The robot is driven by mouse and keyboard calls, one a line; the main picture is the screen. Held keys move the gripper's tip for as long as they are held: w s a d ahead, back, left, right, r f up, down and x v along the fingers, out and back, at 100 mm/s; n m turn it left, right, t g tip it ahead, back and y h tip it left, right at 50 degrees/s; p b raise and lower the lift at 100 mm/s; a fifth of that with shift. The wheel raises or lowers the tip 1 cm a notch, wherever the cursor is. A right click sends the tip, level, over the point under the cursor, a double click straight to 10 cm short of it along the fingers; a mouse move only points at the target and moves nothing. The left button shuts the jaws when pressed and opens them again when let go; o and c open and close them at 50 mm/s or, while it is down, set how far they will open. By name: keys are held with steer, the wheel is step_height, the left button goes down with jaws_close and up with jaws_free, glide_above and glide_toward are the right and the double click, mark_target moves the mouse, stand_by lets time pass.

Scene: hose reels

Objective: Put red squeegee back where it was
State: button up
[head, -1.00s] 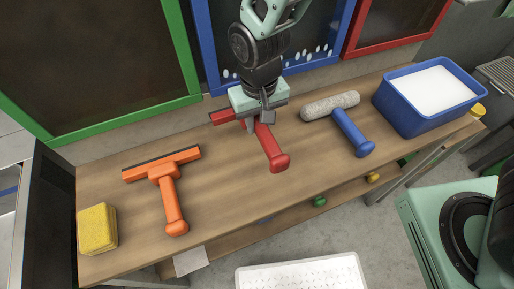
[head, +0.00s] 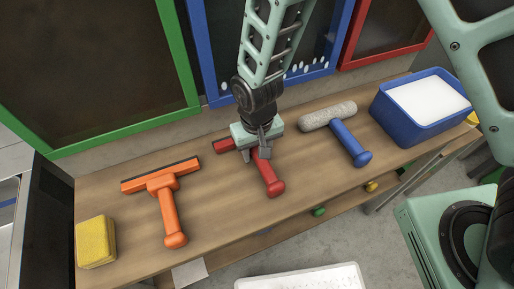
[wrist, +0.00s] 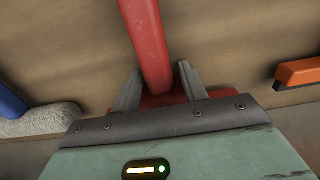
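The red squeegee (head: 268,176) is at the middle of the wooden table, low against the top. Its handle points toward the front right and its head toward the left. My gripper (head: 256,154) reaches down over the neck, where handle and head meet. In the wrist view the red handle (wrist: 150,40) runs between my two fingers (wrist: 160,85), which appear shut on it; fine contact is hard to see. Part of the head is hidden beneath my gripper. Whether the squeegee touches the table is unclear.
An orange squeegee (head: 170,210) and a yellow sponge (head: 95,242) lie to the left. A paint roller with a blue handle (head: 349,143) lies to the right, before a blue tub (head: 400,122) of white contents. Framed screens (head: 208,75) stand behind the table.

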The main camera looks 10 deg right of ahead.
step_height(320, 180, up, 12)
steer(key=s+d+r+n, duration=0.2)
steer(key=s+d+r, duration=0.2)
steer(key=s, duration=0.3)
steer(key=s+d+r+n, duration=0.2)
steer(key=s+d+r, duration=0.3)
steer(key=s, duration=0.3)
steer(key=shift+d+r+n+y+b, duration=0.2)
steer(key=shift+n+y+b, duration=0.1)
steer(key=shift+b, duration=0.1)
steer(key=shift+a, duration=0.1)
steer(key=shift+c, duration=1.4)
steer(key=shift+a, duration=0.1)
